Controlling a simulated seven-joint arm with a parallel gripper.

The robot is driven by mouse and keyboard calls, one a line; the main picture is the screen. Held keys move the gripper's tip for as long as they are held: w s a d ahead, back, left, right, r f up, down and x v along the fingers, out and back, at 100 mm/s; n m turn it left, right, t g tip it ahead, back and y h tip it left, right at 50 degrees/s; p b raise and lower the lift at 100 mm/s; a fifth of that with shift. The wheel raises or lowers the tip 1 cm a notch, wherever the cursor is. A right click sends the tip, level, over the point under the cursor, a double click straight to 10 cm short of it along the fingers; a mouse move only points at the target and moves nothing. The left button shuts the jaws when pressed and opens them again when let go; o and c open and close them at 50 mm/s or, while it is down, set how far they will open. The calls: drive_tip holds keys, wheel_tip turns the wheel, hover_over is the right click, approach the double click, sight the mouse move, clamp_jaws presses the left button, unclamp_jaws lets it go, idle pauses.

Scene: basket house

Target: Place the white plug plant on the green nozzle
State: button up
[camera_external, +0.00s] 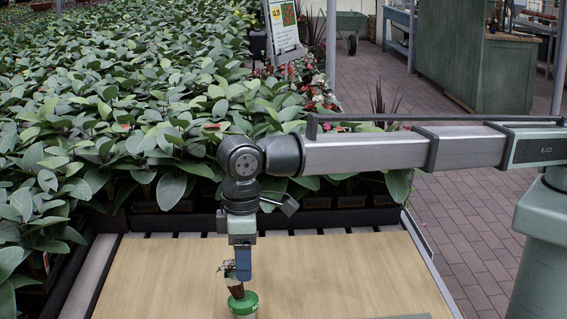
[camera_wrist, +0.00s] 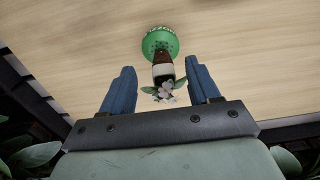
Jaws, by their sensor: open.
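The white plug plant (camera_external: 231,275) has white flowers, green leaves, a pale band and a brown soil plug. It leans with its top to the left in the outside view, its lower end at the green nozzle (camera_external: 244,303). In the wrist view the plant (camera_wrist: 163,72) lies between my open fingers, and its brown end overlaps the lower edge of the round, perforated green nozzle (camera_wrist: 158,41). Whether it is seated in the nozzle or only rests against it cannot be told. My gripper (camera_external: 243,276) points down just above the nozzle, its fingers (camera_wrist: 161,73) apart on either side of the plant.
The nozzle stands on a light wooden tabletop (camera_external: 340,275), mostly clear around it. Dense leafy potted plants (camera_external: 110,120) fill the bed behind and to the left. A dark grey-green object (camera_external: 405,317) shows at the bottom edge.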

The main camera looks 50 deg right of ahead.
wheel_tip(320, 180, up, 7)
idle(0.3)
idle(0.5)
